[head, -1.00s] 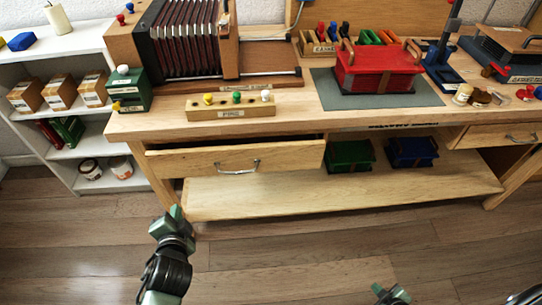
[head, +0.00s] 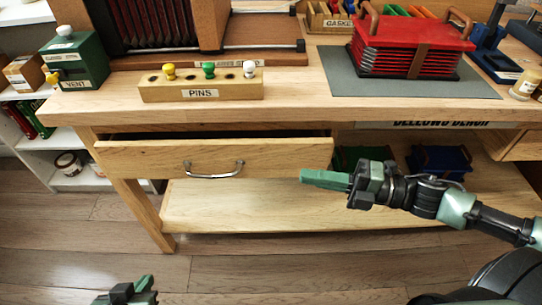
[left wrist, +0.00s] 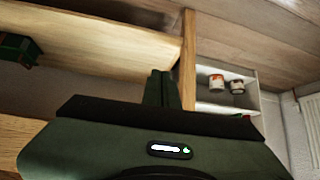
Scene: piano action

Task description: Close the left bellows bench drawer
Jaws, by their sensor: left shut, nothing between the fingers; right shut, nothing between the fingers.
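The left bellows bench drawer (head: 130,160) is a light wood drawer with a silver handle (head: 214,170). It stands partly open, with a dark gap above its front. My right gripper (head: 308,178) is shut, its green fingers pointing left at the lower right corner of the drawer front; whether they touch it I cannot tell. My left gripper (head: 146,284) is low at the bottom left, shut and empty, below and apart from the drawer. Its shut fingers also show in the left wrist view (left wrist: 160,88).
The bench top (head: 300,108) holds a pin rack (head: 200,93), a green vent box (head: 76,62) and a red bellows (head: 412,48). Green and blue boxes (head: 440,160) sit on the lower shelf (head: 240,210). A bench leg (head: 142,210) and a white shelf stand left.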

